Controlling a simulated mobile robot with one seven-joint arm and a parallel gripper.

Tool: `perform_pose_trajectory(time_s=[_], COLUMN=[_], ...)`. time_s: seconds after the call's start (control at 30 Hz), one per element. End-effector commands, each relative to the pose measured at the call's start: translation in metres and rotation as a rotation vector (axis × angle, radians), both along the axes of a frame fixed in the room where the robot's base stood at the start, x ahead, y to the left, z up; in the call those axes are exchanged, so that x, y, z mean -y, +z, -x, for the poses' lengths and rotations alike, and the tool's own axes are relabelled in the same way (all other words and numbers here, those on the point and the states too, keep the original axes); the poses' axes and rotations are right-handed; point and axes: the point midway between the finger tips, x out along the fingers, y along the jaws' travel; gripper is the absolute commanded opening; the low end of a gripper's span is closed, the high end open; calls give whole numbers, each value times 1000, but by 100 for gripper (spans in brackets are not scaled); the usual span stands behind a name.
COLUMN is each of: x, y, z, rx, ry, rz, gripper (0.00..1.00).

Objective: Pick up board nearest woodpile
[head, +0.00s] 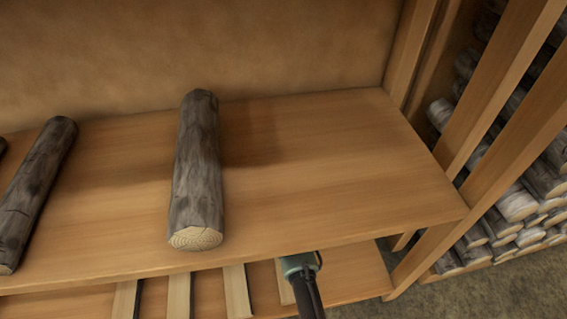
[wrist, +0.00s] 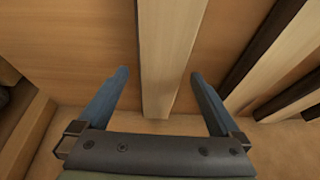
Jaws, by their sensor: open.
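The board nearest the woodpile (head: 284,284) is a pale, narrow plank on the lower shelf, the rightmost of several; my arm's end partly covers it in the head view. In the wrist view this board (wrist: 166,50) runs lengthwise between the two fingers of my gripper (wrist: 160,78). The gripper is open, with a gap visible on each side of the board. I cannot tell how far the fingertips are above it. The woodpile (head: 520,205) of grey-barked logs stands at the right of the head view.
More boards (head: 237,292) lie to the left on the lower shelf; in the wrist view they (wrist: 262,55) are at the right. The upper shelf (head: 330,170) overhangs them and bears a thick log (head: 197,165) and others leftward. Wooden posts (head: 515,160) stand before the woodpile.

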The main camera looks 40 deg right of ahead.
Motion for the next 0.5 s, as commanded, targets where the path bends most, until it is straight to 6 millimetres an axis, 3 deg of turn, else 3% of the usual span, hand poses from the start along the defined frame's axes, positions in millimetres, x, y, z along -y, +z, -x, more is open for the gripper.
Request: perform_pose_trajectory(time_s=[0.03, 0.13, 0.43, 0.5], x=[2, 4, 4, 4], y=[-13, -20, -19, -19], z=[-2, -6, -7, -7], rx=[0, 0, 0, 0], ry=[0, 1, 0, 0], rz=[1, 2, 0, 0], gripper=[100, 100, 100, 87])
